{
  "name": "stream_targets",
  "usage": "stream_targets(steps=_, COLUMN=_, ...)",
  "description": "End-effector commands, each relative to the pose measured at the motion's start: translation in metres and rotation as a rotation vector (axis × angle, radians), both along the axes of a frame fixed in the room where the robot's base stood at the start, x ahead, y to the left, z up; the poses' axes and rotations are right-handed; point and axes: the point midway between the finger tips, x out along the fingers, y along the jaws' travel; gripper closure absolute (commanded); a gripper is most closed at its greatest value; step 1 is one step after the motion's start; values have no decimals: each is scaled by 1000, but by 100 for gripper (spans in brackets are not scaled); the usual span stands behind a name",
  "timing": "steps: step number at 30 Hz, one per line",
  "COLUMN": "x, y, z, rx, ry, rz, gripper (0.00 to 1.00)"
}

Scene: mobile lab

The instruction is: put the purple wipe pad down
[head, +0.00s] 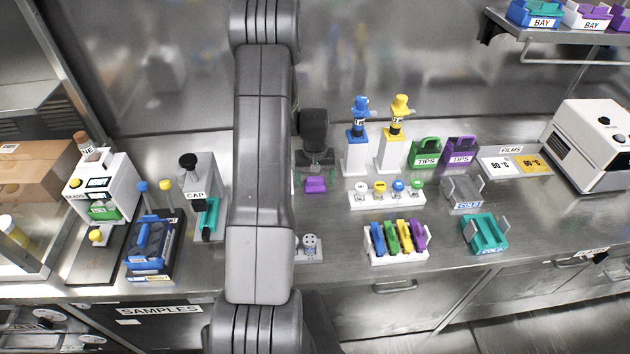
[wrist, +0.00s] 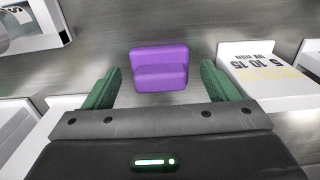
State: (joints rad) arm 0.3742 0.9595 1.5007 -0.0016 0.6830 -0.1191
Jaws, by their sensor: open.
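The purple wipe pad (head: 316,184) is on the steel counter, just in front of my gripper (head: 314,174) in the head view. In the wrist view the purple pad (wrist: 159,70) shows as a small block with a ridge across it. My gripper (wrist: 160,72) is open, with one green finger to each side of the pad and a visible gap on both sides. The fingers do not touch the pad. The pad's underside is hidden.
A white stand (head: 357,155) with a blue-topped bottle is right of my gripper. A white rack of round knobs (head: 387,194) and a rack of colored clips (head: 397,252) stand to the right. Bare counter surrounds the pad.

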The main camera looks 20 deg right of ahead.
Motion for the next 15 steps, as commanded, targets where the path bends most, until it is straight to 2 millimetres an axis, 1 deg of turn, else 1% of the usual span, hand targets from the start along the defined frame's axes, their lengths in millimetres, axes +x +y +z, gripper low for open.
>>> stream_targets(steps=5, x=1, y=0, z=29, rx=-2, ry=-6, rz=0, gripper=20)
stream_targets(steps=12, x=1, y=0, z=75, rx=-2, ry=-5, rz=0, gripper=20)
stream_targets(steps=15, x=1, y=0, z=90, rx=-2, ry=-5, rz=0, gripper=20)
